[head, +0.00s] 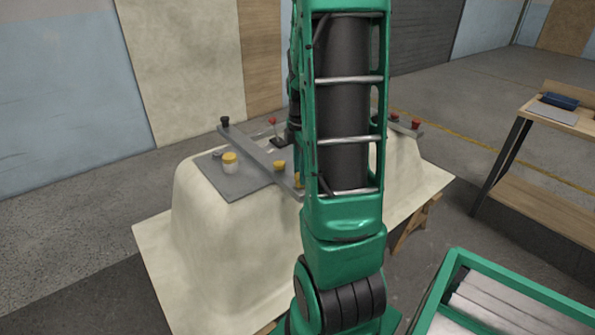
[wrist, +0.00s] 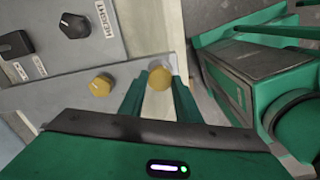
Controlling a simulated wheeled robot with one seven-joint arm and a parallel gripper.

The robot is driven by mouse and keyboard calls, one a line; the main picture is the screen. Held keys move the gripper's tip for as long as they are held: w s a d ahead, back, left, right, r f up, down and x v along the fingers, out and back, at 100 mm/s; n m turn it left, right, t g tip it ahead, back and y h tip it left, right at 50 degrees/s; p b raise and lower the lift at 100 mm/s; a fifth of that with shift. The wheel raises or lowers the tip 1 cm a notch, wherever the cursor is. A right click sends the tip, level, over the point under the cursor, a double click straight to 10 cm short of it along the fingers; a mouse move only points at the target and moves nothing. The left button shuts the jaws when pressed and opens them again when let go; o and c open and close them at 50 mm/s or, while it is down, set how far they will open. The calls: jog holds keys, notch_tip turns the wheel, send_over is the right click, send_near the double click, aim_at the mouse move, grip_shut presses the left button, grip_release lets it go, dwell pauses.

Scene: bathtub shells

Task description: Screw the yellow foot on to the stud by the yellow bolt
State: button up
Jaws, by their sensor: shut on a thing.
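The yellow foot (wrist: 160,78) is between the fingertips of my gripper (wrist: 158,88) in the wrist view, which is shut on it. It sits at the end of the grey bar (wrist: 65,95). In the head view a bit of yellow, likely this foot (head: 298,180), shows beside my arm, which hides most of the gripper. The yellow bolt (wrist: 101,85) stands on the bar just left of the foot, apart from it; it also shows in the head view (head: 279,165). I cannot see the stud or whether the foot is on it.
The bar lies across an upturned cream tub shell (head: 210,240). A grey plate (head: 232,178) there carries a yellow-topped white piece (head: 229,163). A black knob (head: 225,120) and red knobs (head: 416,122) stand farther off. A green crate (head: 440,285) and a wooden bench (head: 555,115) are at right.

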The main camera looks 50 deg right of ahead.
jog(key=m, duration=0.9)
jog(key=o, duration=1.2)
jog(key=shift+c, duration=0.6)
jog(key=n, duration=0.6)
jog(key=shift+n, duration=0.3)
jog(key=n, duration=0.6)
